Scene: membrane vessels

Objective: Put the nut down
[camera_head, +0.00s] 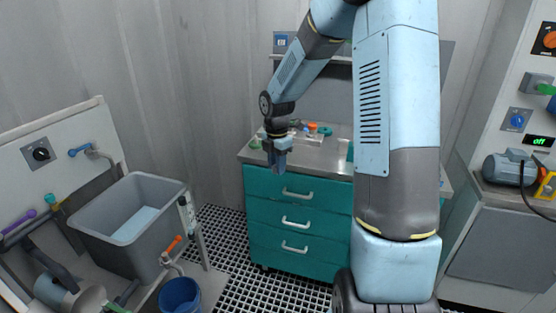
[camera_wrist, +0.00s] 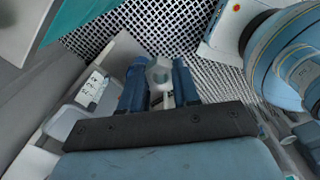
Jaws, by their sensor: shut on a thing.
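My gripper (camera_head: 278,158) hangs in the air in front of the teal drawer cabinet (camera_head: 296,215), pointing down, a little past its front left edge. In the wrist view its two blue fingers (camera_wrist: 157,85) are closed on a pale grey nut (camera_wrist: 159,72), with the hole of the nut showing between the fingertips. The grated floor (camera_wrist: 145,30) shows far below the nut. In the head view the nut is too small or hidden to make out.
The cabinet's metal top (camera_head: 322,153) holds several small coloured items. A grey tub (camera_head: 128,222) and a blue bucket (camera_head: 180,296) stand at the left. A pump (camera_head: 507,168) sits on a bench at the right. The grated floor between is clear.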

